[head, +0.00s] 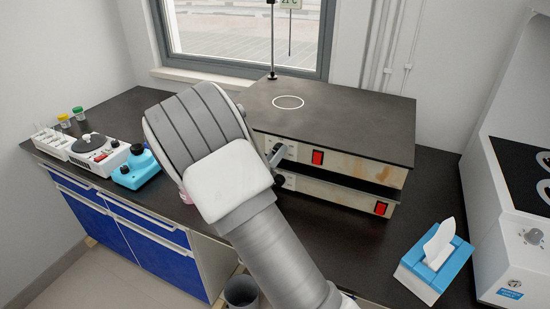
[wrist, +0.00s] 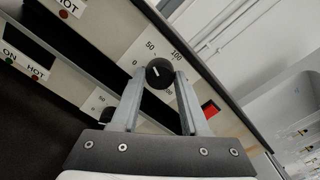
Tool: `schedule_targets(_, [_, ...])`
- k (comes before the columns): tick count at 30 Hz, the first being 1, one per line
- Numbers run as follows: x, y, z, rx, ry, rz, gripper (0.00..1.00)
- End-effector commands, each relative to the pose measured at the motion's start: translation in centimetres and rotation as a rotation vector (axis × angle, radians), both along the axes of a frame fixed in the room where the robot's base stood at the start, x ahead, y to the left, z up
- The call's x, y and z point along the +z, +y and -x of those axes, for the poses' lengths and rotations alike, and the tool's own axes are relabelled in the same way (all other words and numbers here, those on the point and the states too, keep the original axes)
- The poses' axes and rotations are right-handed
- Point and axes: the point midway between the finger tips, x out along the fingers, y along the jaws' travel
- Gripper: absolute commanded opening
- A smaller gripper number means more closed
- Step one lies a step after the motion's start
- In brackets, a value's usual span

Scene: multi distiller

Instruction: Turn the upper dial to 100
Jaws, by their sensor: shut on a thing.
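The upper dial (wrist: 158,70) is a round black knob with a white pointer line, on the upper hot plate's pale front panel. Marks 0, 50 and 100 show around it. The pointer line is small and slanted; I cannot read its exact setting. My gripper (wrist: 161,77) is shut on the dial, one finger on each side. In the head view my gripper (head: 275,156) is at the left part of the upper hot plate (head: 340,118), and my arm hides most of the dial. A lower dial (wrist: 105,114) shows partly behind the left finger.
The upper plate's red switch (head: 317,157) is right of the gripper; the lower plate's red switch (head: 381,208) sits below. A blue tissue box (head: 432,262) is at front right. A blue device (head: 137,167) stands left on the dark bench.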

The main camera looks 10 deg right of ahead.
Motion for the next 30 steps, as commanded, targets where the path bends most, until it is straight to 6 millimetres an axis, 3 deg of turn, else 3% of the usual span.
schedule_targets(30, [-0.53, 0.00, 0.01, 0.000, -0.557, -0.767, 0.00])
